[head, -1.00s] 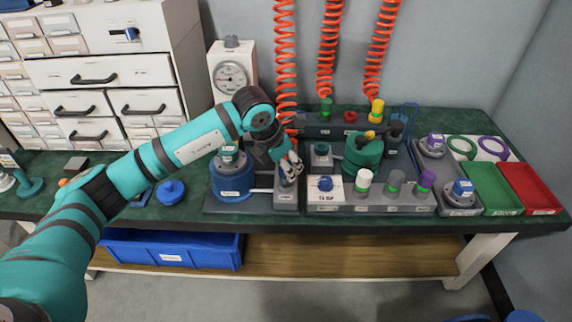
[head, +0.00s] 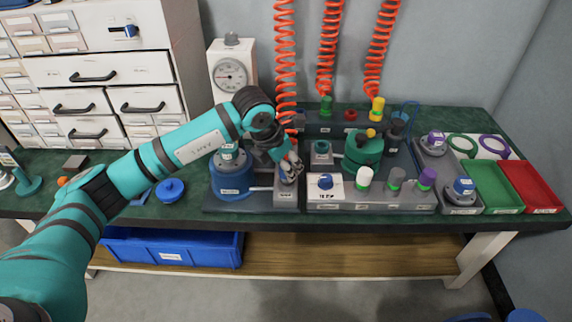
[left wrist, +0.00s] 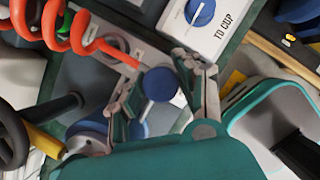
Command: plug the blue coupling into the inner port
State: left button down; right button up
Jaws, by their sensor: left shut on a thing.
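My left gripper (head: 290,173) reaches down over a small grey block (head: 286,197) at the front of the bench fixture. In the left wrist view, the gripper (left wrist: 164,88) is shut on the blue coupling (left wrist: 161,84), whose round blue end shows between the fingers. The end of an orange coiled hose (left wrist: 108,48) runs to the coupling. In the head view the fingers largely hide the coupling. I cannot make out the inner port, or whether the coupling touches it. My right gripper is not in view.
A blue-based cylinder (head: 231,181) stands just left of the gripper, and a white panel with a blue knob (head: 326,182) just right. Several capped plugs line the front rail. A green domed device (head: 363,150) stands behind. Green (head: 492,187) and red (head: 530,187) trays lie at right.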

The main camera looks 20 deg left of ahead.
pick_arm(q)
jog(key=shift+f, duration=0.1)
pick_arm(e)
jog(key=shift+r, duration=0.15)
pick_arm(q)
jog(key=shift+f, duration=0.1)
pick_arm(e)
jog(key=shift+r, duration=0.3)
pick_arm(q)
jog(key=c, duration=0.8)
grip_release()
jog(key=shift+r, duration=0.25)
jog(key=v, duration=1.1)
jog(key=shift+s+r, duration=0.2)
jog(key=shift+r, duration=0.05)
